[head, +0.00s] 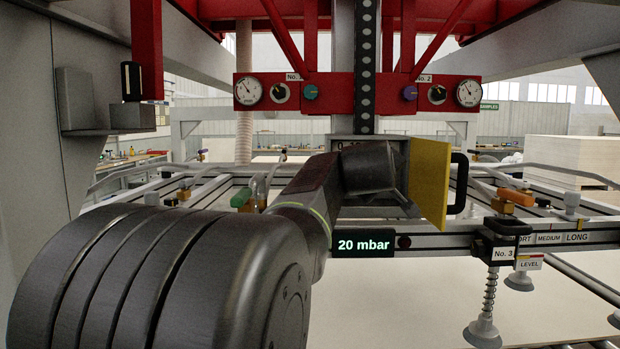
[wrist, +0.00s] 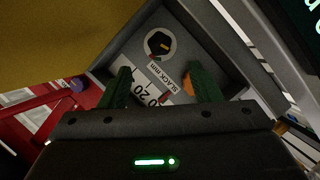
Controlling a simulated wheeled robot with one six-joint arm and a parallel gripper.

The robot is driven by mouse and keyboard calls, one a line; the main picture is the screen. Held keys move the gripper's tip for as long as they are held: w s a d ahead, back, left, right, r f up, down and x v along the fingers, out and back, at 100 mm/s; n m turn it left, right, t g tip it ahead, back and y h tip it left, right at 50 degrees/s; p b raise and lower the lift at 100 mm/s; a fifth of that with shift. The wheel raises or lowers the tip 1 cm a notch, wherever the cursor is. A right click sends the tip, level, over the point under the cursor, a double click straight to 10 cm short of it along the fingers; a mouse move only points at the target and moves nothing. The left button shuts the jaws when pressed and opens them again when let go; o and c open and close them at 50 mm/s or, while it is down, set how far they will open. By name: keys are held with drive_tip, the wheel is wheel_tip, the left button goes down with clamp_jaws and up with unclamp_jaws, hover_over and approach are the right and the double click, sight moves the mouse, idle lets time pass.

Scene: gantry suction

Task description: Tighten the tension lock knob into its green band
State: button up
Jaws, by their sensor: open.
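In the wrist view, a black knob (wrist: 158,43) sits on a round pale dial inside a grey open box (wrist: 205,35). A small reddish mark shows at the dial's lower edge; I cannot make out a green band. Below the dial is a white scale plate (wrist: 157,84) labelled "SLACK mm", with a red pointer. My gripper (wrist: 162,78) is open, its two dark green fingers apart and pointing into the box, short of the knob in the picture. Nothing shows held between them. In the head view, the box (head: 395,150) is mostly hidden by my arm, and my fingers are hidden.
The box's yellow door (head: 430,183) stands open at the right, with a black handle (head: 459,184). A display (head: 363,244) reads "20 mbar". A red panel (head: 325,92) with gauges hangs above. An orange piece (wrist: 189,90) shows beside my right finger.

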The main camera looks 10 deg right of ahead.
drive_tip(key=p+x, duration=0.1)
drive_tip(key=x, duration=0.7)
drive_tip(key=shift+w+d+f, duration=0.1)
drive_tip(key=shift+w+d, duration=0.1)
drive_tip(key=shift+w, duration=0.05)
drive_tip(key=c, duration=1)
drive_tip(key=shift+p, duration=0.3)
